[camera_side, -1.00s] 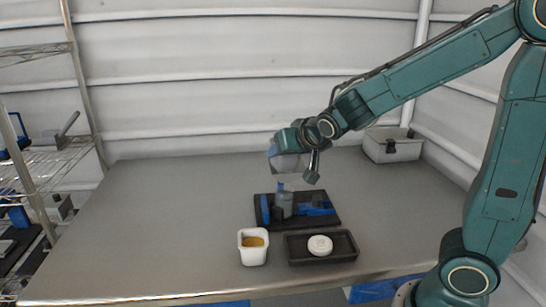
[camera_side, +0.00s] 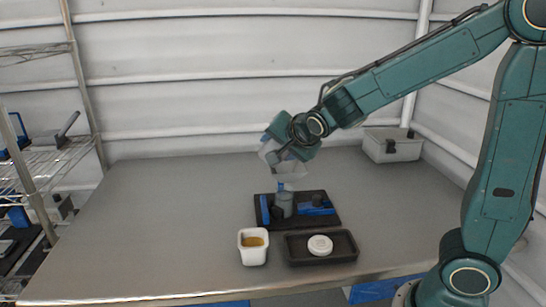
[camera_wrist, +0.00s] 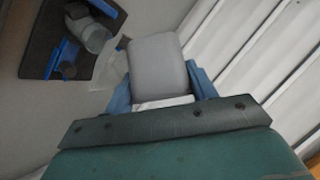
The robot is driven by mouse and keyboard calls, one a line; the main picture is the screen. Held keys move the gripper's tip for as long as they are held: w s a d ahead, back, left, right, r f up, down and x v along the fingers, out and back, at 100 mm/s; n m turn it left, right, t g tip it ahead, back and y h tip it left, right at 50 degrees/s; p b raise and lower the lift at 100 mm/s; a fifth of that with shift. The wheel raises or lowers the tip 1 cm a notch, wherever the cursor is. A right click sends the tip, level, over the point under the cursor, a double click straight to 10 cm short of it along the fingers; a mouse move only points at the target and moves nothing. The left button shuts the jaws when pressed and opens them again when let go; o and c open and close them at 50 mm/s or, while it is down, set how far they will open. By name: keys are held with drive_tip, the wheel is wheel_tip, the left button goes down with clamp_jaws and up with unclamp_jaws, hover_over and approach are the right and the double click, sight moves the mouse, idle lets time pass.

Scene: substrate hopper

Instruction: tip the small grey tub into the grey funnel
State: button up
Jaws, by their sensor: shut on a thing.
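My gripper (camera_side: 272,143) is shut on the small grey tub (camera_wrist: 158,62). The wrist view shows the tub between the blue fingers, its smooth grey outside facing the camera. In the side view the tub is mostly hidden by my wrist and appears tilted. The pale, see-through grey funnel (camera_side: 289,171) is just below and slightly right of my gripper, above the stand. The funnel is partly hidden behind the tub in the wrist view (camera_wrist: 109,70). I cannot tell whether anything is leaving the tub.
A black board (camera_side: 262,222) with blue parts carries a grey cylinder (camera_side: 284,204) below the funnel. In front are a white cup (camera_side: 253,256) with yellow contents and a black tray (camera_side: 345,256) holding a white round piece. A grey box (camera_side: 392,148) stands behind. The table's left is clear.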

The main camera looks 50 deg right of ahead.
drive_tip(key=m, duration=0.2)
drive_tip(key=w+m, duration=0.1)
drive_tip(key=m, duration=0.1)
drive_tip(key=shift+m, duration=0.3)
drive_tip(key=m, duration=0.3)
drive_tip(key=d+m, duration=0.1)
drive_tip(key=m, duration=0.1)
drive_tip(key=shift+w+f, duration=0.2)
drive_tip(key=shift+w, duration=0.05)
drive_tip(key=m, duration=0.4)
drive_tip(key=shift+d+f, duration=0.35)
drive_tip(key=m, duration=0.1)
drive_tip(key=d+m, duration=0.1)
drive_tip(key=m, duration=0.1)
drive_tip(key=shift+r+t, duration=0.15)
drive_tip(key=shift+t, duration=0.15)
drive_tip(key=shift+s+d+m, duration=0.1)
drive_tip(key=shift+d+m, duration=0.15)
drive_tip(key=shift+m, duration=1.05)
